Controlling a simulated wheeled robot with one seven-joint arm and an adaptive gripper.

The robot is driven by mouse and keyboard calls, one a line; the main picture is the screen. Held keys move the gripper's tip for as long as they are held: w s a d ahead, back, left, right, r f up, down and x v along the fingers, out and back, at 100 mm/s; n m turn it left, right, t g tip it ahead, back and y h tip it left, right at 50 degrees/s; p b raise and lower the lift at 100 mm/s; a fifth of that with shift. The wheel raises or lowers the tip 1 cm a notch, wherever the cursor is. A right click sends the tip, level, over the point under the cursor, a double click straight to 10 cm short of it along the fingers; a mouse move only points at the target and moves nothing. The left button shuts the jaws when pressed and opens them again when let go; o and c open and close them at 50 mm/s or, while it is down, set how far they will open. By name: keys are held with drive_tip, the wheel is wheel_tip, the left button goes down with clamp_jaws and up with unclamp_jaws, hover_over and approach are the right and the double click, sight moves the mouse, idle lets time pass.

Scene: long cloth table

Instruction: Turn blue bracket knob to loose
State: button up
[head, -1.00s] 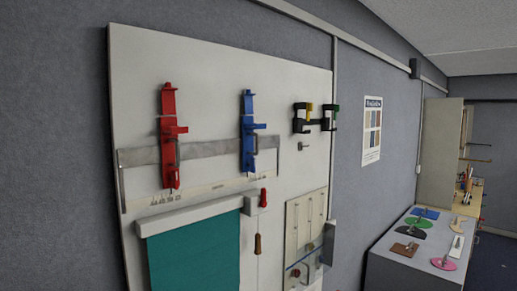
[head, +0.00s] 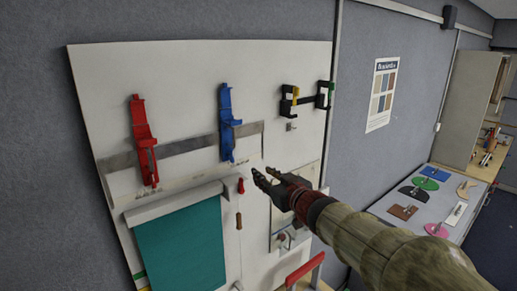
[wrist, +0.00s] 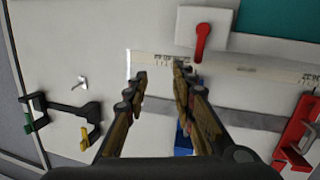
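The blue bracket (head: 226,122) is mounted upright on the pale wall board, across a grey metal strip. Its knob is too small to make out. My gripper (head: 264,180) is in front of the board, lower right of the blue bracket in the head view and apart from it. In the wrist view, which is upside down, the two fingers (wrist: 161,70) are spread with nothing between them. A part of the blue bracket (wrist: 183,139) shows behind the right finger; the rest is hidden by my gripper.
A red bracket (head: 143,140) hangs left of the blue one. A black clamp (head: 305,99) with yellow and green parts is to the right. A small red lever (head: 240,186) and teal cloth (head: 182,243) are below. A side table (head: 398,203) holds several flat pieces.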

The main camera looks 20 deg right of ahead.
sight(233, 155)
drive_tip(key=s+a+r+n+t+y, duration=0.1)
drive_tip(key=a+r+y, duration=0.3)
drive_tip(key=a, duration=0.1)
drive_tip(key=p+x, duration=0.1)
drive_tip(key=x, duration=0.7)
drive_tip(key=shift+d, duration=0.15)
drive_tip(key=shift+c, duration=1.3)
drive_tip(key=c, duration=0.4)
clamp_jaws()
